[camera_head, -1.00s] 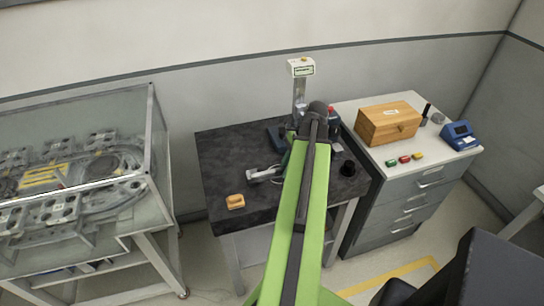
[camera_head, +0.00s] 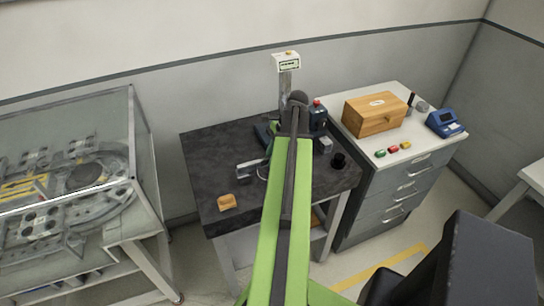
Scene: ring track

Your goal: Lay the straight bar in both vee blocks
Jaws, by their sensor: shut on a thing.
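My green arm (camera_head: 283,210) reaches up the middle of the picture over a dark bench top (camera_head: 215,150) and covers part of it. My gripper cannot be made out; the arm hides the area where it would be. A small grey angular piece (camera_head: 250,167) shows against the bench top just left of the arm, with a thin pale curve beside it. It is too small to tell whether this is a vee block, the straight bar or part of my gripper. No bar or pair of vee blocks can be clearly identified.
An orange block (camera_head: 227,202) lies near the bench's front left. A post with a display (camera_head: 286,62) stands at the back, and a black cup (camera_head: 339,160) at the right. A drawer cabinet (camera_head: 400,190) with a wooden box (camera_head: 375,116) stands right; a glass-sided case (camera_head: 75,180) stands left.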

